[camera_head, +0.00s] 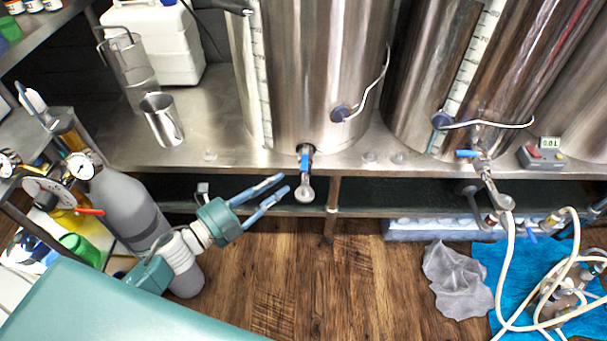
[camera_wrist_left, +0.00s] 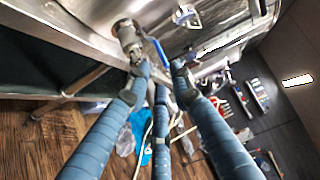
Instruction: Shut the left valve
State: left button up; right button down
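The left valve (camera_head: 306,150) sticks out from the front of the left steel tank, with a blue handle (camera_head: 305,164) and a metal spout pointing down. My left gripper (camera_head: 284,185) is just left of the spout, its blue-grey fingers spread and pointing right toward it, with nothing between them. In the left wrist view, the valve body (camera_wrist_left: 128,36) and blue handle (camera_wrist_left: 158,52) lie beyond the open fingertips (camera_wrist_left: 160,76). I cannot tell whether any finger touches the handle. My right gripper is not in view.
The steel bench edge (camera_head: 240,160) runs beneath the tanks. A second valve (camera_head: 480,163) with a blue handle is on the right tank. A grey gas cylinder (camera_head: 128,210) stands beside my left arm. A hose (camera_head: 507,260) and grey cloth (camera_head: 457,280) lie at right. Wooden floor is clear centrally.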

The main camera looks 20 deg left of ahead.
aim_at(305, 158)
pick_arm(q)
jog(key=x, duration=0.8)
jog(key=shift+w, duration=0.15)
grip_shut()
